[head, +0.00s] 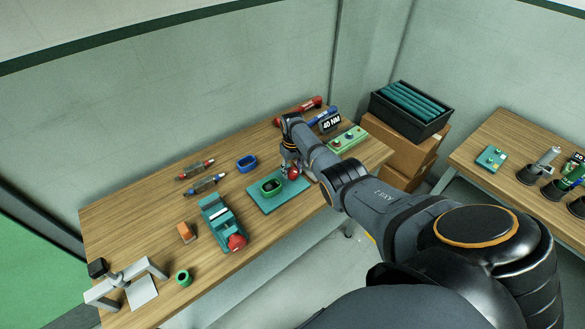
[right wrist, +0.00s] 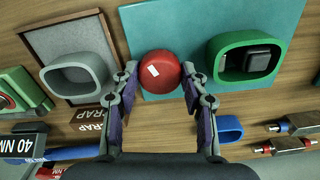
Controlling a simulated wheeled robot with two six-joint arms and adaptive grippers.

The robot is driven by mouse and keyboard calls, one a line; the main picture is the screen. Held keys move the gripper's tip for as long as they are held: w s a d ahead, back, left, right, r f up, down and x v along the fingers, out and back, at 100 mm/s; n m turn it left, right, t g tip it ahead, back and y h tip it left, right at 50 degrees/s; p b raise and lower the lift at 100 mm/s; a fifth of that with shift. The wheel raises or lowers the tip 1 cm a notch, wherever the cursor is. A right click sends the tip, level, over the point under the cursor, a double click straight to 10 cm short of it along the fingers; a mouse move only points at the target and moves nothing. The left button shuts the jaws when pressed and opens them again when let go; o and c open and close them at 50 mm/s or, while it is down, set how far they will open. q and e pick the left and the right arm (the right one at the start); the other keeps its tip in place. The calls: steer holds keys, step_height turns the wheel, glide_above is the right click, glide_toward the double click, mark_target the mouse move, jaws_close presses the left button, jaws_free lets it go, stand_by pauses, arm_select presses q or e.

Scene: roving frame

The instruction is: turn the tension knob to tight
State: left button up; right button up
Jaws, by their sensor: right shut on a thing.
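A round red knob (right wrist: 161,72) with a small white mark sits at the edge of a teal plate (right wrist: 205,25) in the right wrist view. The same knob (head: 293,174) shows in the head view under my right gripper (head: 290,168). In the right wrist view, the fingertips of my right gripper (right wrist: 160,82) are on opposite sides of the knob, shut on it. The white mark lies slantwise near the knob's middle; I can read no tight or loose marking. My left gripper is in neither view.
A green ring (right wrist: 245,58) around a dark block is beside the knob. A grey ring (right wrist: 75,72) sits on a SCRAP board. A teal device (head: 217,218) with a red end, a blue ring (head: 247,163) and a 40 NM sign (head: 330,121) share the table.

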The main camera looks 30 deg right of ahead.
mark_target(292, 171)
steer(key=shift+m+p, duration=0.35)
steer(key=shift+m, duration=1.85)
steer(key=o, duration=1.1)
steer(key=shift+o, duration=0.2)
step_height(292, 171, up, 12)
